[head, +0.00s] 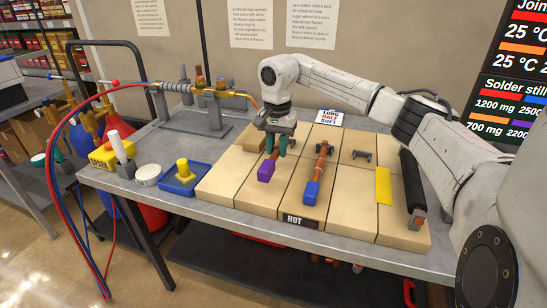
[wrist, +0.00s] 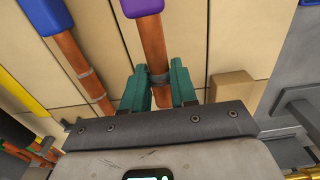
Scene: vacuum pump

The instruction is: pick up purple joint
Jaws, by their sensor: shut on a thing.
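The purple joint (head: 266,170) is a copper pipe piece with a purple block at its near end. In the head view it lies over the tan bricks at the left. The purple block also shows at the top edge of the wrist view (wrist: 141,7). My gripper (head: 276,146) has teal fingers, and they are shut on the copper pipe behind the purple block. In the wrist view my gripper (wrist: 160,88) has one finger on each side of the pipe, by a grey ring. I cannot tell whether the joint is touching the bricks.
A blue-ended copper pipe (head: 312,190) lies just right. A yellow plate (head: 383,186) and a black roller (head: 409,180) are farther right. A small loose brick (head: 254,141) is beside my gripper. The blue tray (head: 185,180) is at the left. The front bricks are mostly bare.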

